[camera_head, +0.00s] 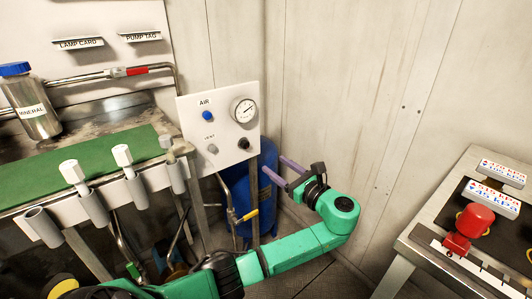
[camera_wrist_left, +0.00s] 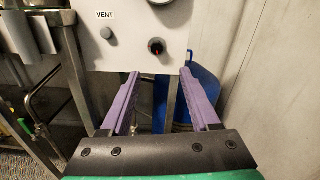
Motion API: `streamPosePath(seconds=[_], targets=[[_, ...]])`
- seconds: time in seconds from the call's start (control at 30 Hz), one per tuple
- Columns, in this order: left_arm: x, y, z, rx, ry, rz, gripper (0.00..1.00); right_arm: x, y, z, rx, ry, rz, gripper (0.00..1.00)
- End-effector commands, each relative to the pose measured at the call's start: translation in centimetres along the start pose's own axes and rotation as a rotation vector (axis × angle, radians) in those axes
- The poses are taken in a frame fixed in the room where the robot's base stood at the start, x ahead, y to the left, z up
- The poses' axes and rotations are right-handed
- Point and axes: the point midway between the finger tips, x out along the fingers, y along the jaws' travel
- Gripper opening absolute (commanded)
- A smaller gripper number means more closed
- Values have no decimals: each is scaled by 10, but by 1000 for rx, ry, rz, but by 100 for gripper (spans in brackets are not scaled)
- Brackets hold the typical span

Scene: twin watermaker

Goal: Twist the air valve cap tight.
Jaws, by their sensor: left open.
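The white AIR panel (camera_head: 222,128) stands at the back beside the workbench. It bears a blue knob (camera_head: 207,116) under the AIR label, a grey VENT knob (camera_head: 212,149), a round gauge (camera_head: 244,110) and a black knob (camera_head: 244,143). I cannot tell for sure which is the air valve cap. My right gripper is not in view.
A blue tank (camera_head: 266,185) stands under and behind the panel, with a yellow-handled valve (camera_head: 246,216) in front. A bench with a green mat (camera_head: 85,165) and a MINERAL bottle (camera_head: 32,105) is left. A table with a red device (camera_head: 474,220) is right.

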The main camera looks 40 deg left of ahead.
Motion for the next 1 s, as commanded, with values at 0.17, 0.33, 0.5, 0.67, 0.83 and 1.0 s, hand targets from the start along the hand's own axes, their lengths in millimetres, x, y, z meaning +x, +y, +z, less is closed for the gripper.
streamPosePath(seconds=[0.17, 0.33, 0.5, 0.67, 0.83, 1.0], targets=[[41, 1, 1, 3, -1, 3, 62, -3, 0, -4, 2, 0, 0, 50], [88, 1, 0, 2, 0, 3, 62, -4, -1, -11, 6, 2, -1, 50], [124, 0, -1, 1, 4, 1, 62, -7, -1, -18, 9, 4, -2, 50], [138, 0, -1, 1, 5, -1, 62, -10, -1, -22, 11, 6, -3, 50], [138, 0, -1, 1, 6, -1, 62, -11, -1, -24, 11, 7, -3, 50], [138, 0, -1, 1, 6, -1, 17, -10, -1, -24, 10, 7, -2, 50]])
